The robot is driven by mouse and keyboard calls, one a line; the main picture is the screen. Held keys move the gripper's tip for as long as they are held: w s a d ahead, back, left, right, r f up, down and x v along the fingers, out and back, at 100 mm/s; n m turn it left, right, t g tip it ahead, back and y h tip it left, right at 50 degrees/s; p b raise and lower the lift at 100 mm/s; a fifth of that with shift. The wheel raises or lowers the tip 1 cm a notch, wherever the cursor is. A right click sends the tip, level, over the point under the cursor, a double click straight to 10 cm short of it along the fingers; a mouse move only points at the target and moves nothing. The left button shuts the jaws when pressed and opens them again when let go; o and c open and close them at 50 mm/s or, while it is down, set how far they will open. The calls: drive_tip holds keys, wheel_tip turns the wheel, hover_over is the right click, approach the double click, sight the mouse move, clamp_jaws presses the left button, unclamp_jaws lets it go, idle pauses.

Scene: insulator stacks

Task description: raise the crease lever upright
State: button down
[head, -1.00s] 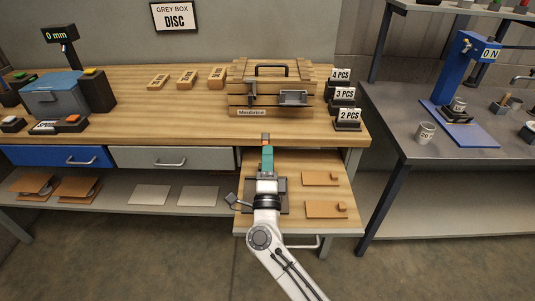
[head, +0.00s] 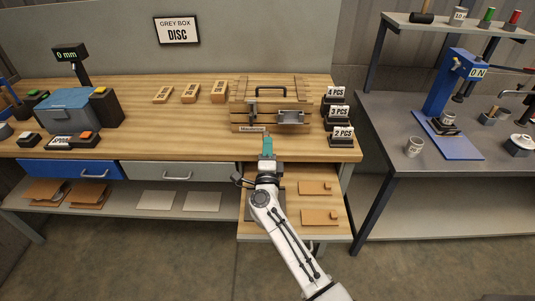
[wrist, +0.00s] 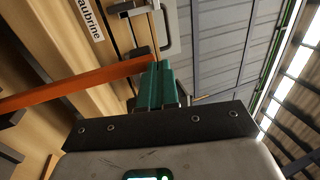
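In the wrist view a long flat orange-brown bar (wrist: 80,84), seemingly the crease lever, runs from the left edge to the tips of my gripper (wrist: 158,72). In the head view the bar is hidden behind my arm. My gripper (head: 267,142) is above the pulled-out shelf, in front of the wooden crate. Its two green fingers are close together; whether they clamp the bar or only touch it is not clear. A dark grey plate (head: 250,206) on the shelf is mostly covered by my arm.
The wooden crate (head: 242,118) with handle and metal fittings stands just behind my gripper. Two brown cardboard pieces (head: 312,187) lie on the pulled-out shelf (head: 292,200), right of my arm. Number signs (head: 343,133) stand right of the crate.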

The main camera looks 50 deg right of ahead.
drive_tip(key=shift+f+x, duration=0.2)
drive_tip(key=shift+x, duration=0.65)
drive_tip(key=shift+f+x, duration=0.15)
drive_tip(key=shift+x, duration=0.75)
